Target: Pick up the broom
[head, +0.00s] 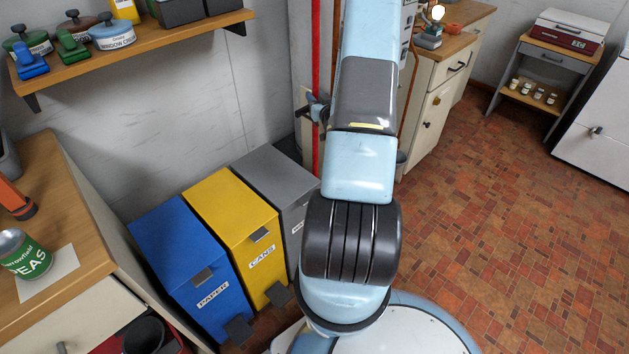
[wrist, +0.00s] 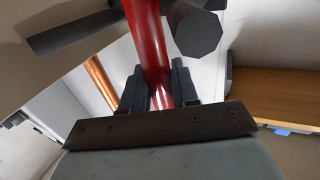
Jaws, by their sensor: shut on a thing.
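The broom shows only as a red handle (head: 316,45), upright by the wall left of my arm in the head view. In the wrist view the red handle (wrist: 147,35) runs down between the two dark fingers of my gripper (wrist: 159,88), which is shut on it. My arm hides part of the area around the handle in the head view. I cannot make out the bristle end in either view.
A blue bin (head: 185,262), a yellow bin (head: 232,225) and a grey bin (head: 277,182) stand left of my arm. A loaded wall shelf (head: 150,50) is above them. A wooden counter (head: 65,215) is at left. The tiled floor (head: 500,230) at right is clear.

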